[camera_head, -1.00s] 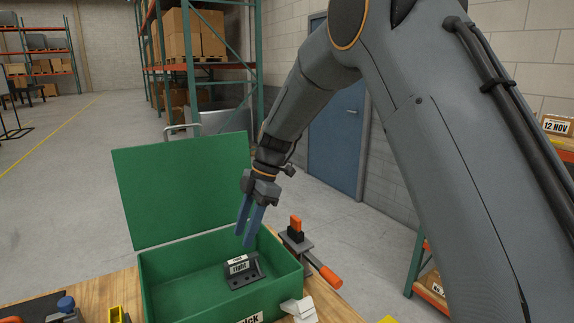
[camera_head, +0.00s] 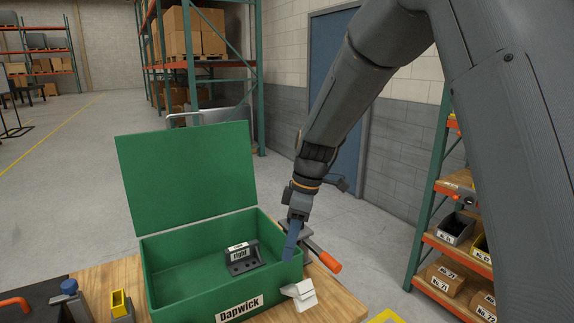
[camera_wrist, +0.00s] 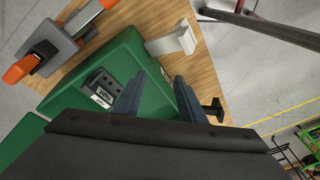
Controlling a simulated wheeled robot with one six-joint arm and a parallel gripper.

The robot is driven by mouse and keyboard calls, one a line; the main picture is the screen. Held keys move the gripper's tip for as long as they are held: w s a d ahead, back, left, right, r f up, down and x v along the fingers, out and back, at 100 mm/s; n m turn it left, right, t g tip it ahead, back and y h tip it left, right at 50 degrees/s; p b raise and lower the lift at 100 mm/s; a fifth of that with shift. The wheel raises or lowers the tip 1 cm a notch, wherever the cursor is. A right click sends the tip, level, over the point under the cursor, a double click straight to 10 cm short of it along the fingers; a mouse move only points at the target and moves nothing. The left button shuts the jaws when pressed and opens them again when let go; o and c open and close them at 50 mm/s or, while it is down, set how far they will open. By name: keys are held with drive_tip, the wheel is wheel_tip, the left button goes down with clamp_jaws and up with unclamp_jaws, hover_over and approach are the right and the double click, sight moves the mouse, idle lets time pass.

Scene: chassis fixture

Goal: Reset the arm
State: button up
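My gripper (camera_head: 291,240) is over the right rim of the open green box in the head view. In the wrist view my gripper (camera_wrist: 160,92) shows two blue fingers spread apart with nothing between them. The green box (camera_head: 190,300) stands on the wooden table with its lid (camera_head: 187,180) up. A dark bracket with a "right" label (camera_head: 242,258) sits inside the box; it also shows in the wrist view (camera_wrist: 103,88), beside the fingers and apart from them.
A clamp with an orange handle (camera_head: 330,262) is at the table edge behind my gripper. A white block (camera_head: 301,294) stands at the box's front right corner. A yellow bin (camera_head: 120,303) is at left. Shelves (camera_head: 455,240) stand at right; the floor at left is clear.

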drive_tip(key=s+d+f+m+t+h+b, duration=0.1)
drive_tip(key=s+d+f+m+b, duration=0.2)
drive_tip(key=s+d+f+m, duration=0.2)
drive_tip(key=s+d+f+m+t+h+b, duration=0.1)
drive_tip(key=s+d+f+m+b, duration=0.2)
drive_tip(key=s+d+m, duration=0.7)
drive_tip(key=d+f+m, duration=0.1)
drive_tip(key=d+f, duration=0.1)
drive_tip(key=d, duration=0.1)
drive_tip(key=shift+s+d+f, duration=0.15)
drive_tip(key=shift+s+d, duration=0.1)
drive_tip(key=shift+s, duration=0.1)
